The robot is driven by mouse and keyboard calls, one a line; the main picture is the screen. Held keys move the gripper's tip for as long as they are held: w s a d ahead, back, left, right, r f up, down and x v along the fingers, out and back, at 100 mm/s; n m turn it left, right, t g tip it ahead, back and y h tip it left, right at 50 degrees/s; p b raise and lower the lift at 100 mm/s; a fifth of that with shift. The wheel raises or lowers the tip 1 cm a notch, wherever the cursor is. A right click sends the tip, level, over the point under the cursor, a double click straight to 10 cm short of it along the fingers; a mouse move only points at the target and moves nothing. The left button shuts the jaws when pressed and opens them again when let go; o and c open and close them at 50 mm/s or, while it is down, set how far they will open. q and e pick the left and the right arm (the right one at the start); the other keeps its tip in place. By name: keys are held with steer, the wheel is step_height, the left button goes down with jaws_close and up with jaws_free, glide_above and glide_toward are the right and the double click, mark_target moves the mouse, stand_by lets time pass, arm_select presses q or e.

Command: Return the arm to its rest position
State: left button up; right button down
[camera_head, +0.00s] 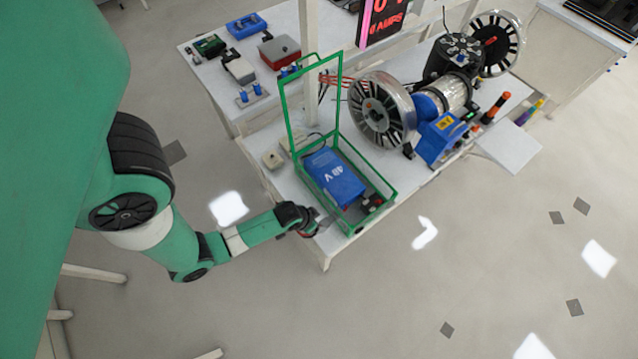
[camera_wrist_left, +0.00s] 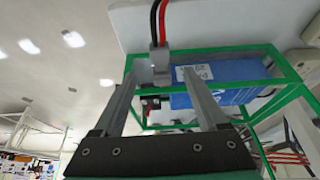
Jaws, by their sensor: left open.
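My left arm (camera_head: 255,232) is green and white, with a dark wrist, and reaches in from the left. My left gripper (camera_head: 313,226) is at the near left corner of the green wire frame (camera_head: 287,115). In the left wrist view the gripper (camera_wrist_left: 160,78) is open, its two grey fingers spread apart. A grey connector (camera_wrist_left: 159,60) with a red and a black cable shows beyond or between the fingertips; I cannot tell which. It does not look gripped. My right gripper is not in view.
A blue 48 V battery (camera_head: 333,177) lies inside the green frame on the white table (camera_head: 262,150). A spoked wheel (camera_head: 382,110) and a blue unit (camera_head: 440,138) stand to the right. Boxes sit on the table behind. The floor left and in front is clear.

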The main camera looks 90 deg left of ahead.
arm_select(q)
steer(key=p+v, duration=0.1)
steer(key=v, duration=0.2)
steer(key=shift+r+p, duration=0.1)
steer(key=shift+p, duration=0.25)
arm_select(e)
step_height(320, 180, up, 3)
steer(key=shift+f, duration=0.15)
